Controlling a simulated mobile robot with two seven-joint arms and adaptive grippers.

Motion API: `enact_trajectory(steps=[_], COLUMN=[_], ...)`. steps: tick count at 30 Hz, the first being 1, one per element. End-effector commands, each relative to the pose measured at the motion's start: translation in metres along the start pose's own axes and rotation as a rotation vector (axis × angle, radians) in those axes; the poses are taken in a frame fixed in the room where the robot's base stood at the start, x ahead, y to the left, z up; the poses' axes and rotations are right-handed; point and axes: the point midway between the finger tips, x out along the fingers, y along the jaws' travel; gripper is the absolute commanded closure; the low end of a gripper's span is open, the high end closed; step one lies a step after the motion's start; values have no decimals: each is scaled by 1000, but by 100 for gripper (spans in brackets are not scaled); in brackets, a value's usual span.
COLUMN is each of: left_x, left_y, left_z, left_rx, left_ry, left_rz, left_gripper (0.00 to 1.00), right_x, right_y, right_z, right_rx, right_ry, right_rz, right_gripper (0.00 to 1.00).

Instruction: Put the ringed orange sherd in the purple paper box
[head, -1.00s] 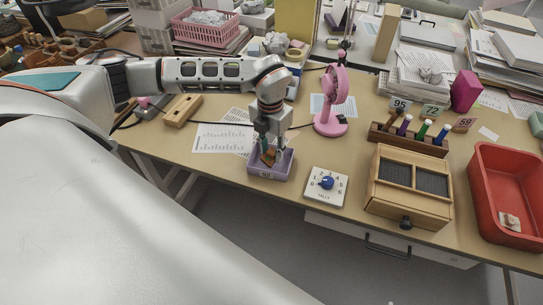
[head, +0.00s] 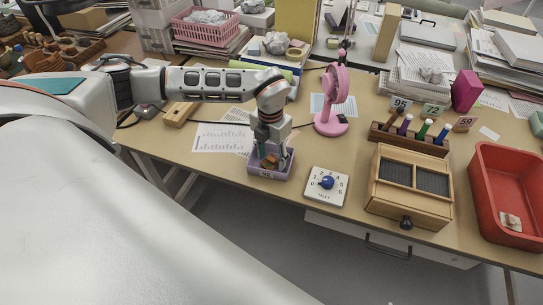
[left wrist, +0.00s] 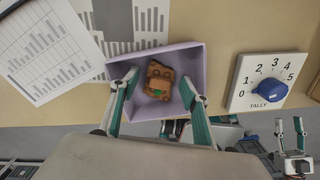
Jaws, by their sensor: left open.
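The orange-brown sherd (left wrist: 160,82) lies inside the purple paper box (left wrist: 92,142), on its floor; dark marks and a small green patch show on it. In the head view the sherd (head: 269,161) shows between my fingers, low in the box (head: 268,174). My left gripper (head: 271,152) is open and points down into the box. In the left wrist view its fingers (left wrist: 158,100) stand wide apart, one on each side of the sherd, with gaps to it. Part of what seems my right gripper (left wrist: 290,132) shows small at the lower right of that view.
A white tally block with a blue knob (head: 327,184) stands right of the box. A wooden case (head: 410,190), a pen rack (head: 408,140) and a red bin (head: 507,160) are farther right. A pink fan (head: 333,100) stands behind. Printed sheets (head: 222,138) lie at left.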

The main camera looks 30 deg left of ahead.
Motion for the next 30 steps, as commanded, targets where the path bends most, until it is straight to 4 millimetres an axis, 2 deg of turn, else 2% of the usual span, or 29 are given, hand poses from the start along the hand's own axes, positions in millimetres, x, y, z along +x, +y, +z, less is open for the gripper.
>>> enact_trajectory(steps=[5, 15, 21, 30], left_x=[-14, -81, -111, -124], left_y=[0, 0, 0, 0], left_z=[1, 2, 1, 0], left_rx=[0, 0, 0, 0], left_ry=[-2, -6, -3, -1], left_rz=[0, 0, 0, 0], left_gripper=[54, 54, 54, 54], right_x=[-1, -3, -4, -4], right_y=[0, 1, 2, 2], right_z=[-2, -7, -8, -9], right_rx=[0, -1, -1, -1], right_ry=[1, 4, 6, 6], right_rz=[0, 1, 1, 2], right_gripper=[60, 60, 60, 60])
